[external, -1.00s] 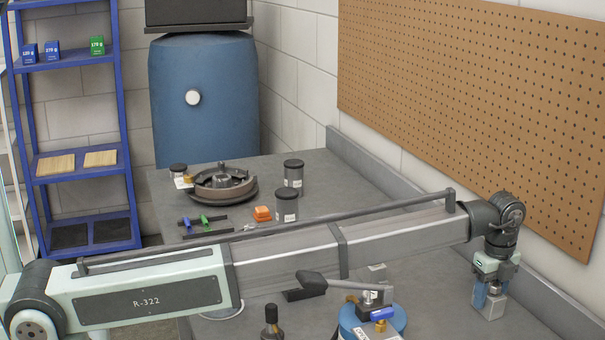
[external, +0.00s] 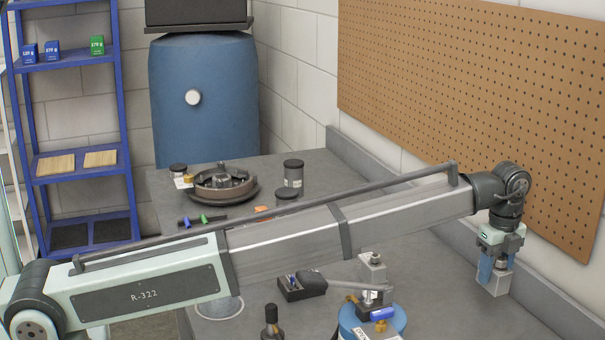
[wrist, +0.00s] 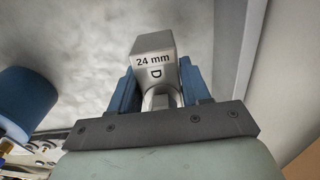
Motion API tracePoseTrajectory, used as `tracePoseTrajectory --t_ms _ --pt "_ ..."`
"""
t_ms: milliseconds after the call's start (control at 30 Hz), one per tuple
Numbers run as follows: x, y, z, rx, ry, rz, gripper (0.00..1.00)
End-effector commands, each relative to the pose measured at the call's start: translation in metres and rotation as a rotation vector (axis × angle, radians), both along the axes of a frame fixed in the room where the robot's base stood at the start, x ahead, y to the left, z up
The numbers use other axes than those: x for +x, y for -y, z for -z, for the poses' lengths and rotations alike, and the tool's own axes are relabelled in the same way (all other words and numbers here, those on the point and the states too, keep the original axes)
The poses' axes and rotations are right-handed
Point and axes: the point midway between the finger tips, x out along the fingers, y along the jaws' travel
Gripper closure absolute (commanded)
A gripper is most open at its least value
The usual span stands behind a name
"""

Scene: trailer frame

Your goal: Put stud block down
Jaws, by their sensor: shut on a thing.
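My gripper (external: 494,267) is at the right side of the bench, pointing down, its blue fingers shut on a grey metal stud block (external: 496,284). In the wrist view the stud block (wrist: 154,58) sits between the fingers of my gripper (wrist: 160,85) and shows the marking "24 mm" and a letter D. The block's lower end is clear of the fingers. Whether it touches the bench I cannot tell.
The grey bench (external: 440,290) has bare room left of the block. A raised back edge (external: 545,295) and a pegboard (external: 480,100) lie to the right. Another grey block (external: 371,268), a blue round fixture (external: 356,325) and a small black tray (external: 300,290) stand nearer the middle.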

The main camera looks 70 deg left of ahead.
Motion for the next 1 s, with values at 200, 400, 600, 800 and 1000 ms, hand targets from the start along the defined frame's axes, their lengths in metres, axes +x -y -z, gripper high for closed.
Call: tracePoseTrajectory --t_ms 200,400,600,800,1000 --pt "0.001 -0.001 -0.027 0.000 0.000 -0.001 1.00" --pt "-0.011 -0.022 -0.047 -0.002 0.016 -0.023 1.00" --pt "-0.065 -0.042 -0.051 -0.004 0.034 -0.040 1.00" --pt "-0.123 -0.055 -0.048 -0.004 0.036 -0.047 1.00" --pt "-0.162 -0.059 -0.042 -0.003 0.026 -0.043 1.00"
